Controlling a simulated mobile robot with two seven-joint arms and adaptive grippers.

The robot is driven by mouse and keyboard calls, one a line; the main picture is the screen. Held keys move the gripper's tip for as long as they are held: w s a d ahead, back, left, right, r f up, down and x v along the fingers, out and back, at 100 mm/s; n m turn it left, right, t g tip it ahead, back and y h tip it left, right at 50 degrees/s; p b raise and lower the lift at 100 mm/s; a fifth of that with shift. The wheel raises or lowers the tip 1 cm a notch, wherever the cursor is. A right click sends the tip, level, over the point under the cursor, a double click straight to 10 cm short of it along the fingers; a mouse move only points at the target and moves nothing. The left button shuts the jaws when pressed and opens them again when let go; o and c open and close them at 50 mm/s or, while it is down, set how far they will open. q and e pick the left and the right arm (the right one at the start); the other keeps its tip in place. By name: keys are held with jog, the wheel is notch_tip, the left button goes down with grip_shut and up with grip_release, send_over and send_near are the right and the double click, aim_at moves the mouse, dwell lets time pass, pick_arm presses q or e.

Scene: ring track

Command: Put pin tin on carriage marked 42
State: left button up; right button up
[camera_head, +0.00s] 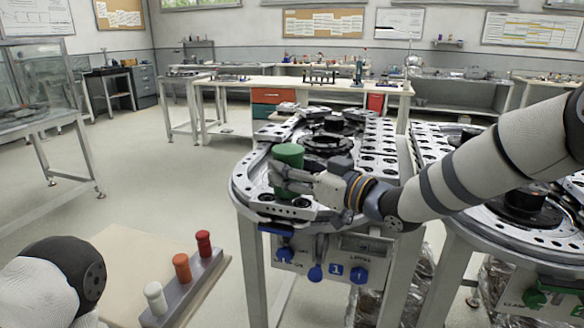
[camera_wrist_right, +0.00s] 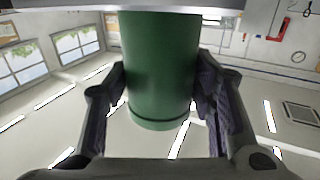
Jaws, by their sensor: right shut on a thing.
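A green cylindrical tin (camera_head: 288,155), which I take to be the pin tin, stands upright over the near left end of the ring track (camera_head: 240,183). My right gripper (camera_head: 283,180) is shut on its side, with fingers across its middle. In the right wrist view the tin (camera_wrist_right: 160,70) fills the space between both fingers. I cannot tell whether its base rests on the track or a carriage. No marking 42 is readable. Only part of my left arm shows at lower left; its gripper is not in view.
A second track table (camera_head: 520,205) stands at right. A grey rack (camera_head: 185,290) with white, orange and red pegs sits on a beige board (camera_head: 130,255) at lower left. Blue knobs (camera_head: 316,272) protrude below the near track. Open floor lies to the left.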

jog(key=o, duration=1.2)
jog(key=shift+f, duration=0.15)
